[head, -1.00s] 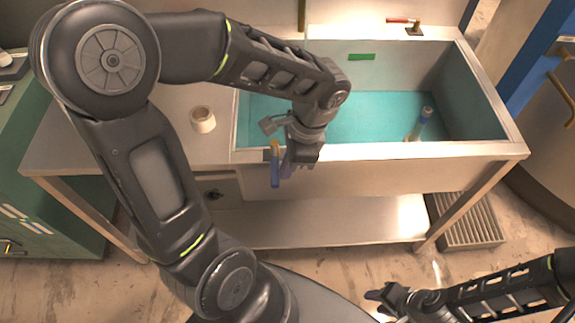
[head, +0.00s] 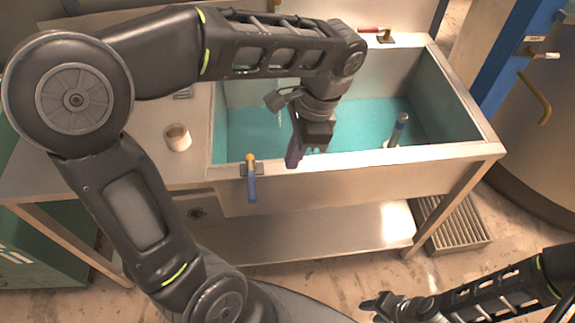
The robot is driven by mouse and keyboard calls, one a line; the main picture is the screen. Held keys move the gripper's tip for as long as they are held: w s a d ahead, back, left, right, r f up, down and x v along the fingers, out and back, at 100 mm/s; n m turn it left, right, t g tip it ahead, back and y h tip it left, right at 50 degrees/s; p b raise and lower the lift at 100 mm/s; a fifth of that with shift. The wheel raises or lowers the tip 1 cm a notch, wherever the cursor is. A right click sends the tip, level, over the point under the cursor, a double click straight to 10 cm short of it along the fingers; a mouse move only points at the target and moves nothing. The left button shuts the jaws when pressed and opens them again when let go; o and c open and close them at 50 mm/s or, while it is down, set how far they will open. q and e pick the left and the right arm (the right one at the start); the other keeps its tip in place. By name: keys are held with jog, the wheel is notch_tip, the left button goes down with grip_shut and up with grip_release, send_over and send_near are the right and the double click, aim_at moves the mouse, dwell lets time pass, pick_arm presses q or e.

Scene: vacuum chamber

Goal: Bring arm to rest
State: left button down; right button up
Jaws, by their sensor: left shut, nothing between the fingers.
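My left arm comes in from the left and arches over the sink bench. Its gripper (head: 294,152) points down above the front rim of the sink, right of the blue-handled tap lever (head: 252,184). It is shut, with nothing held, and stands apart from the lever. My right gripper (head: 370,306) is low at the bottom right, over the floor in front of the bench. It is small and dark in the view, and I cannot tell whether its fingers are apart.
The metal sink (head: 345,165) holds teal liquid, with an upright grey-blue cylinder (head: 398,128) in it. A white cup (head: 177,137) stands on the bench top at left. A red-handled lever (head: 376,31) is on the back rim. A floor grate (head: 455,225) lies at right.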

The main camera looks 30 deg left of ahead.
pick_arm(q)
jog(key=shift+r, duration=0.3)
dwell(0.4)
jog(key=w+d+f+n+t+h, duration=0.55)
jog(key=w+d+f, duration=0.45)
jog(key=d+f, duration=0.4)
jog(key=s+f+n, duration=0.2)
jog(key=s+f, duration=0.2)
jog(key=f, duration=0.4)
jog(key=s+f+n, duration=0.3)
jog(key=s+f, duration=0.1)
jog(key=f, duration=0.4)
jog(key=s+f+g, duration=0.3)
jog(key=s+f, duration=0.3)
jog(key=s, duration=0.5)
jog(key=shift+d+f+n+h, duration=0.3)
jog(key=shift+f+n+h, duration=0.05)
jog(key=shift+f+n, duration=0.1)
